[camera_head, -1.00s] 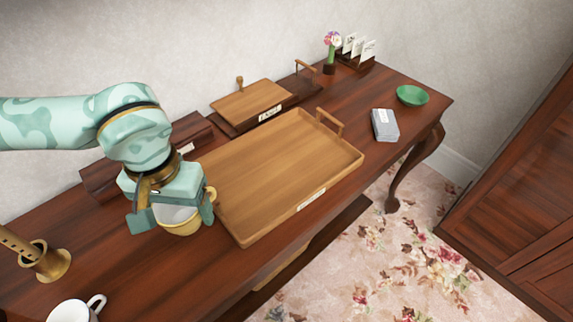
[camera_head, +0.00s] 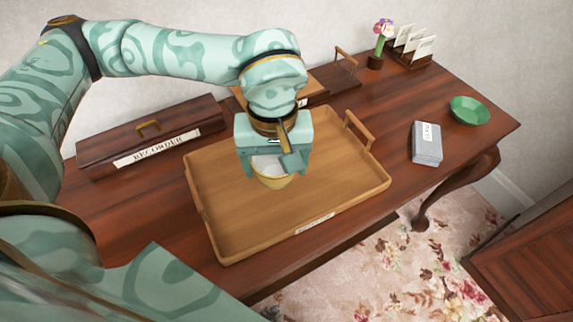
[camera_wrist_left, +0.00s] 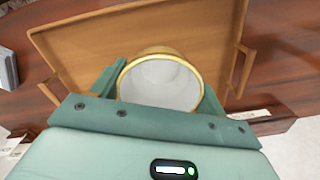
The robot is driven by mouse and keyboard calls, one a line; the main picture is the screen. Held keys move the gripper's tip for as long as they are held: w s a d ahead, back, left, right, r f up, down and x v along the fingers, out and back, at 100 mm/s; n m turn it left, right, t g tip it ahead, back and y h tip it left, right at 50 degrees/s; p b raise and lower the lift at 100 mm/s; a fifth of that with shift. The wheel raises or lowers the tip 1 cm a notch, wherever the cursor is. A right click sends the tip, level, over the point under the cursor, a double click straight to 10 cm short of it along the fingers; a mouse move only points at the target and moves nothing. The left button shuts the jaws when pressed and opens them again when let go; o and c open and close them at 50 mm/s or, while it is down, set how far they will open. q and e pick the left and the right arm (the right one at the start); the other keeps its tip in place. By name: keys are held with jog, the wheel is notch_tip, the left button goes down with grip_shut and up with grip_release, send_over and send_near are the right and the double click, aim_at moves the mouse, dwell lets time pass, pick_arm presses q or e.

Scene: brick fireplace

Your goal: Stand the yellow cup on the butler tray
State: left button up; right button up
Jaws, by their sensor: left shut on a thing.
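The yellow cup (camera_head: 272,181), white inside, is between the fingers of my left gripper (camera_head: 272,170), which is shut on it. The cup is over the middle of the wooden butler tray (camera_head: 225,215) in the head view. In the left wrist view the cup (camera_wrist_left: 160,82) shows its round rim between the two fingers, with the tray (camera_wrist_left: 100,45) behind it. I cannot tell whether the cup's base touches the tray. My right gripper is not in view.
A box labelled RECORDER (camera_head: 150,135) stands at the left back. Grey cards (camera_head: 427,143), a green bowl (camera_head: 469,110), a flower vase (camera_head: 377,55) and a letter rack (camera_head: 412,45) stand to the right. Most of the tray is bare.

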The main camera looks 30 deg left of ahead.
pick_arm(q)
jog(key=w+f+b, duration=0.1)
jog(key=w+f, duration=0.1)
jog(key=w+a+f+b, duration=0.1)
jog(key=w+f, duration=0.1)
jog(key=w+a+f+b, duration=0.1)
jog(key=w+f, duration=0.1)
jog(key=shift+w+a+f, duration=0.2)
jog(key=shift+w+f, duration=0.05)
jog(key=shift+w, duration=0.1)
jog(key=shift+w+a+f, duration=0.1)
jog(key=shift+w+f, duration=0.05)
jog(key=f+b, duration=0.1)
jog(key=f, duration=0.1)
jog(key=f+b, duration=0.1)
jog(key=f, duration=0.1)
jog(key=shift+w, duration=0.2)
jog(key=shift+r, duration=0.25)
jog(key=o, duration=1.1)
jog(key=shift+f, duration=0.15)
jog(key=shift+c, duration=0.2)
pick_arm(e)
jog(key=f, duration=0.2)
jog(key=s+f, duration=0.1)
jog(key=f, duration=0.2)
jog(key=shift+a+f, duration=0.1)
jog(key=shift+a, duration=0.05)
